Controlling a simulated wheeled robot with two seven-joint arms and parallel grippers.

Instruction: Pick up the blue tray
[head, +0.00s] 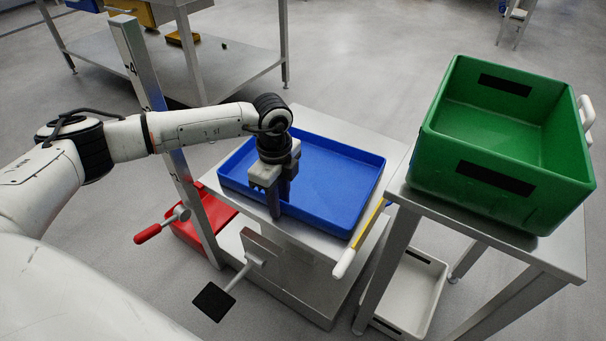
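The blue tray (335,172) lies flat on a metal stand (318,248) in the middle of the head view. It is shallow and looks empty. My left gripper (279,200) points down at the tray's near wall, left of its middle. One finger shows in front of the wall and the other appears behind it, inside the tray. The gap between fingers and wall is too small to judge whether they press on it. My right gripper is not in view.
A large green crate (508,187) stands on a metal table (560,257) to the right. A white bin (418,290) is below it. A red bin (207,222) and a post (137,62) are left of the stand. A red-handled lever (150,233) juts out at the left.

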